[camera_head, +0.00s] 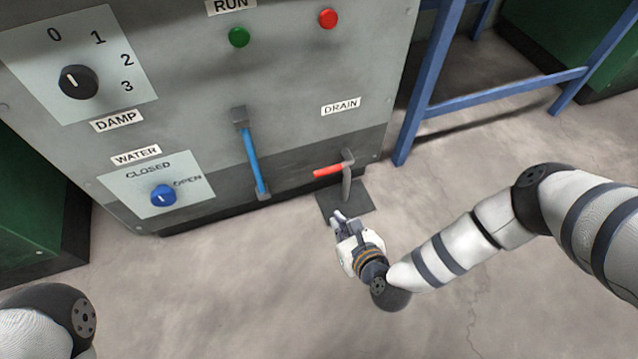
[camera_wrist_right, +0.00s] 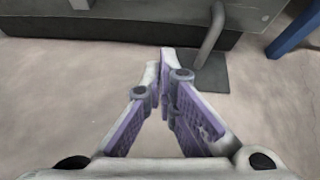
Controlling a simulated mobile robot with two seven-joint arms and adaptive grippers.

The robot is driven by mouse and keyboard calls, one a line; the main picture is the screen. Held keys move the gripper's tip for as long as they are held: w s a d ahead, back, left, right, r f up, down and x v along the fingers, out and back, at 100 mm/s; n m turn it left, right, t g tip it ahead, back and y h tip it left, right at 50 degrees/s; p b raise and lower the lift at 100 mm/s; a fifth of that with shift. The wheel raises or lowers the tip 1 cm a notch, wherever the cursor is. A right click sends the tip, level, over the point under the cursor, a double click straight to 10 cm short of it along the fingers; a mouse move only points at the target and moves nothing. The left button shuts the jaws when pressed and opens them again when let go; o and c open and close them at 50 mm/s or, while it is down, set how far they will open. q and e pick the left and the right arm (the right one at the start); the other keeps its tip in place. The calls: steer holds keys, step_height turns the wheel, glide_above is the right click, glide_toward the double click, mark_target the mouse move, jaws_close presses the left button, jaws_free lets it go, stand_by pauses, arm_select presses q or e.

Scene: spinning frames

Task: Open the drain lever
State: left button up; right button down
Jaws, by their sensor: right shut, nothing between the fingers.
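The drain lever (camera_head: 328,170) is a red handle on a grey pipe at the lower right of the machine, under the DRAIN label (camera_head: 341,106). The handle points left, roughly level and across the pipe. My right gripper (camera_head: 340,217) is below and in front of the lever, apart from it. In the right wrist view its fingers (camera_wrist_right: 166,62) come together at the tips with nothing between them. The grey drain pipe (camera_wrist_right: 211,40) shows just beyond them, to the right; the red handle is not in that view. My left gripper is out of view.
The machine front carries a blue bar handle (camera_head: 252,155), a blue water knob (camera_head: 163,195), a black damp dial (camera_head: 78,82) and green and red buttons. A dark plate (camera_head: 357,199) lies under the pipe. A blue frame (camera_head: 421,100) stands at right. Floor in front is clear.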

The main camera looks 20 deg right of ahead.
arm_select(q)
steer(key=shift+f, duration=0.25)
arm_select(e)
steer(key=shift+w+d+f+m, duration=0.15)
steer(key=shift+w+d+m, duration=0.35)
steer(key=shift+w+d, duration=0.25)
steer(key=shift+a, duration=0.1)
steer(key=d+b+x, duration=0.1)
steer(key=b+x, duration=0.4)
steer(key=x, duration=0.4)
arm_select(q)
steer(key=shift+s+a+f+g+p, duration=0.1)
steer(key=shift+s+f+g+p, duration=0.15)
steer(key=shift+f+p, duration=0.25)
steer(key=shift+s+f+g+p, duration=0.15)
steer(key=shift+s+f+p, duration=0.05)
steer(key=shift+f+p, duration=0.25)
arm_select(e)
steer(key=r, duration=0.1)
steer(key=w+r, duration=0.1)
steer(key=r, duration=0.1)
steer(key=shift+w+a+r, duration=0.3)
steer(key=shift+w+a, duration=0.1)
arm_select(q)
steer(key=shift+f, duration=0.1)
arm_select(e)
steer(key=shift+a, duration=0.1)
